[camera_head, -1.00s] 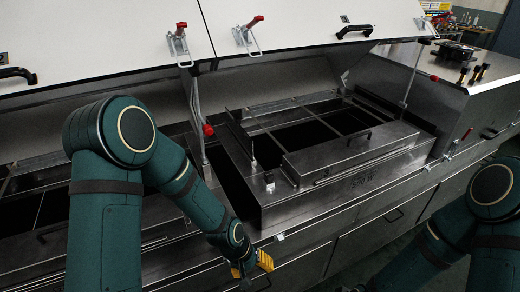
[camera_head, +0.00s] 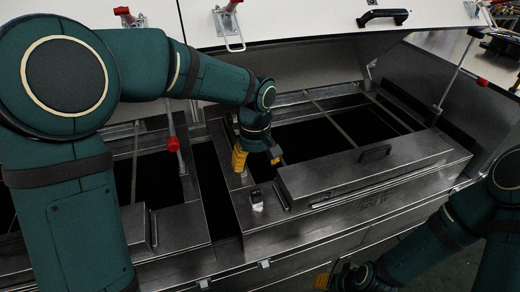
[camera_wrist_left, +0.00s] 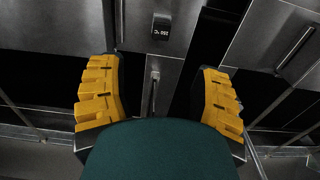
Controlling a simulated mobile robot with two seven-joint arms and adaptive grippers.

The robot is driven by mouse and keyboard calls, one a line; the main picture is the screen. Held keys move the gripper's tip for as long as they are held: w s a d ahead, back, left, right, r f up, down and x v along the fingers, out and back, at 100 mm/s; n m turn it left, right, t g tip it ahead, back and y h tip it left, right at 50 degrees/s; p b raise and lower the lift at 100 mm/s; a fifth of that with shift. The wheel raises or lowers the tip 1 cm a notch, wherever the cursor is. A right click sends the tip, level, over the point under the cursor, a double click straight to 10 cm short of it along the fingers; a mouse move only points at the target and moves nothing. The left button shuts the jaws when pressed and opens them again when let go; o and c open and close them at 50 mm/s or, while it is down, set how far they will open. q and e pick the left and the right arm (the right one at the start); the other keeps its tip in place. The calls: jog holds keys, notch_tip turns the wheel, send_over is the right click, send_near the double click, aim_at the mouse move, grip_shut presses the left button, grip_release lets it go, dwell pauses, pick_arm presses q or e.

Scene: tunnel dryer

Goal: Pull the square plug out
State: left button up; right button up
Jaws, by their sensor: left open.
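A small block with a dark square top, which looks like the square plug (camera_head: 257,197), stands on the metal frame of the dryer at its near left corner. In the left wrist view its dark top with pale lettering (camera_wrist_left: 162,28) lies above the space between the fingers. My left gripper (camera_head: 257,162) is open, pointing down over the frame a little behind the plug and apart from it. Nothing shows between its yellow fingers (camera_wrist_left: 160,88) except a thin metal pin (camera_wrist_left: 154,78) on the surface below. My right gripper (camera_head: 323,281) is low near the bottom edge, mostly hidden.
A raised metal cover with a black handle (camera_head: 375,152) lies right of the plug. Dark openings lie around the frame. A red-tipped rod (camera_head: 173,144) stands at the left. The white lid (camera_head: 290,18) is raised behind, with latches and a handle.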

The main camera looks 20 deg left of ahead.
aim_at(256, 193)
pick_arm(q)
jog(key=f+b, duration=0.1)
jog(key=f, duration=0.6)
jog(key=f+b, duration=0.1)
jog(key=f, duration=0.5)
jog(key=shift+s+f, duration=0.2)
jog(key=shift+f, duration=0.15)
grip_shut()
